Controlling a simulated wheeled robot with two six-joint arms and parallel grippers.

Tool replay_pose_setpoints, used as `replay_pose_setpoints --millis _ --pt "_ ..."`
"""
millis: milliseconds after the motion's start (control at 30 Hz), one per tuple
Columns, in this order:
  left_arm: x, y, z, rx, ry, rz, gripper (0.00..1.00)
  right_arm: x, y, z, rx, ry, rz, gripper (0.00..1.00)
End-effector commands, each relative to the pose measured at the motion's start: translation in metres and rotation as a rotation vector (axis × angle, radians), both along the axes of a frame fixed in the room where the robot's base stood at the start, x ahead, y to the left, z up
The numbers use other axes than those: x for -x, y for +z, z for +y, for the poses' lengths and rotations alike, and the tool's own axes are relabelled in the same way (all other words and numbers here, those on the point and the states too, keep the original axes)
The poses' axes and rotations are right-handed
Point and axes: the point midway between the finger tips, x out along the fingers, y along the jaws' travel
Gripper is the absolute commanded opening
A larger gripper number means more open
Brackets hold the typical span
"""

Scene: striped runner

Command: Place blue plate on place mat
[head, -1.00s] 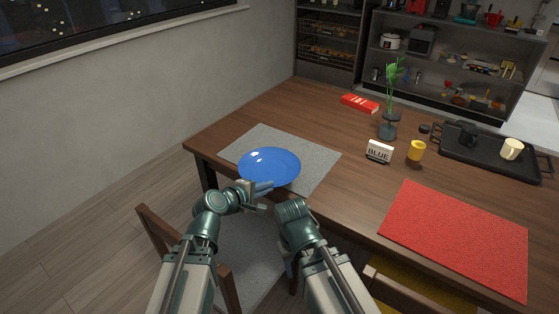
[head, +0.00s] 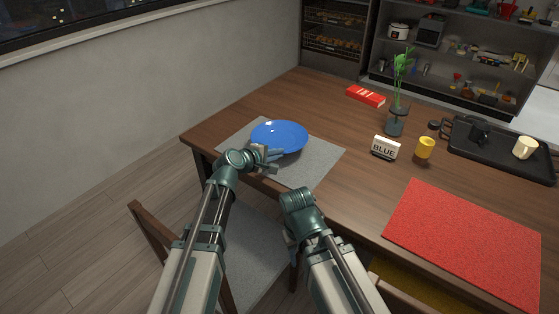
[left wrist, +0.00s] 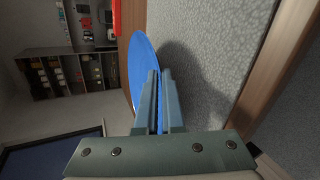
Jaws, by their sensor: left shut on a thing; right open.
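The blue plate (head: 279,136) is over the far part of the grey place mat (head: 318,160) in the head view. My left gripper (head: 268,156) is shut on the plate's near rim. In the left wrist view the fingers (left wrist: 159,100) pinch the rim of the plate (left wrist: 140,65). The plate's dark shadow falls on the mat (left wrist: 220,40) beside it, and the plate appears held slightly above the mat. My right gripper (head: 291,236) is open and empty off the table's near edge, partly hidden by its own wrist.
A red mat (head: 465,240) lies at the right. A chair (head: 150,230) is at the near edge. The table's middle is clear.

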Motion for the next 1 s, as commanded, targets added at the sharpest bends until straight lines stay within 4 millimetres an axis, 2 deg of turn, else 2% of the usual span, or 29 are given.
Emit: replay_pose_setpoints --millis 233,533,900,1000 --pt "-0.002 -0.005 -0.001 0.001 0.0 -0.001 0.0 0.0 -0.005 0.0 0.0 0.0 0.0 0.5" --pt "-0.001 -0.037 -0.002 0.001 0.0 -0.001 0.0 0.0 -0.037 0.0 0.0 0.0 0.0 0.5" --pt "-0.001 -0.037 -0.003 0.001 0.0 -0.001 0.0 0.0 -0.037 0.0 0.0 0.0 0.0 0.5" --pt "-0.001 -0.037 -0.003 0.0 -0.001 0.0 0.17 0.0 -0.037 0.0 0.0 0.0 0.0 0.5"
